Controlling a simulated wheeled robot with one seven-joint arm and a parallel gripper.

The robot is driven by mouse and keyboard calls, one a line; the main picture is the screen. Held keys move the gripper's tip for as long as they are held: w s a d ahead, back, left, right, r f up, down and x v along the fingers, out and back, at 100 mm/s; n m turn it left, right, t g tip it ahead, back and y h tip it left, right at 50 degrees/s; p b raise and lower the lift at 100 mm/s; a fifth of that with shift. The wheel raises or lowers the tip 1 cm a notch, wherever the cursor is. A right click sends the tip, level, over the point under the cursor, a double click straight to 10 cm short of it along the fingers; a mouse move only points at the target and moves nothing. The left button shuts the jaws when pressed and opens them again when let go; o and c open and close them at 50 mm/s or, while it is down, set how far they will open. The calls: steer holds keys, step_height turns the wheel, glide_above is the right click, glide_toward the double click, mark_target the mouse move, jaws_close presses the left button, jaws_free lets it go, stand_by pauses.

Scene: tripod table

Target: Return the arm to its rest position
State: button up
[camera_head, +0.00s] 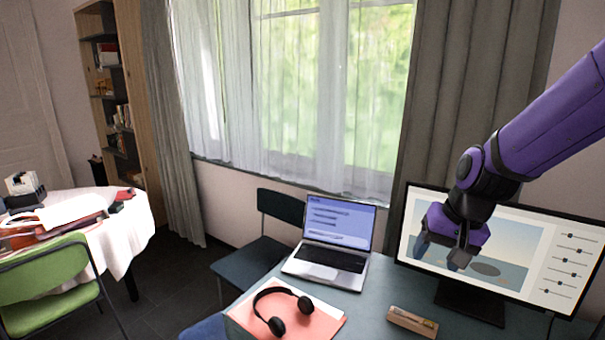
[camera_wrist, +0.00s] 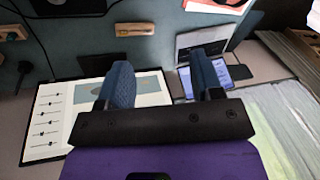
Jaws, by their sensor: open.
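My purple arm comes in from the right in the head view, and my gripper (camera_head: 440,253) is in front of the monitor (camera_head: 530,253), above the desk. In the wrist view my gripper (camera_wrist: 166,84) shows two blue fingers held wide apart with nothing between them. The monitor (camera_wrist: 48,122) is behind the fingers there, upside down in the picture, with part of its screen hidden by the left finger and the palm.
A desk (camera_head: 372,300) bears an open laptop (camera_head: 335,240), headphones (camera_head: 283,310) on a pink folder (camera_head: 320,322) and a small wooden object (camera_head: 412,321). A dark chair (camera_head: 250,262) stands by the window. A white-clothed table (camera_head: 137,222) and green chair (camera_head: 45,285) are left.

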steer(key=s+d+r+n+t+h, duration=0.1)
steer(key=s+d+r, duration=0.1)
steer(key=s+r, duration=0.5)
steer(key=s+d+r+n+t+h, duration=0.1)
steer(key=s+d+r+n, duration=0.1)
steer(key=s+r, duration=0.4)
steer(key=shift+s+d+r+t, duration=0.4)
steer(key=shift+s+d, duration=0.3)
steer(key=shift+s, duration=1.6)
